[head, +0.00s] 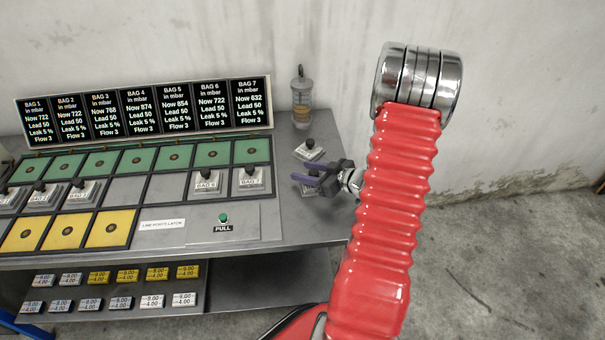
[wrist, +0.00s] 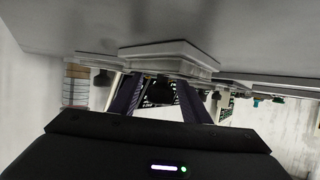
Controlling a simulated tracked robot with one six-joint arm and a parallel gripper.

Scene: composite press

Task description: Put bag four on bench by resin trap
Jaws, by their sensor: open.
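Two pale blocks with black knobs stand upright on the bench (head: 285,222), right of the panel. The far block (head: 309,152) is nearer the resin trap (head: 302,98), a clear jar with amber content. The near block (head: 308,190) is at my gripper (head: 308,179). My gripper is open, its purple fingers on either side of the near block's knob (wrist: 160,90) in the wrist view. I cannot read either block's label, so I cannot tell which is bag four. The cells under the bag 4 (head: 123,191) and bag 5 (head: 166,188) displays are empty.
Bag 6 (head: 206,185) and bag 7 (head: 249,181) blocks sit in the panel's middle row, with more blocks at left. The display board (head: 143,107) stands behind. A green PULL button (head: 223,218) is in front. The bench's right edge is close to my gripper.

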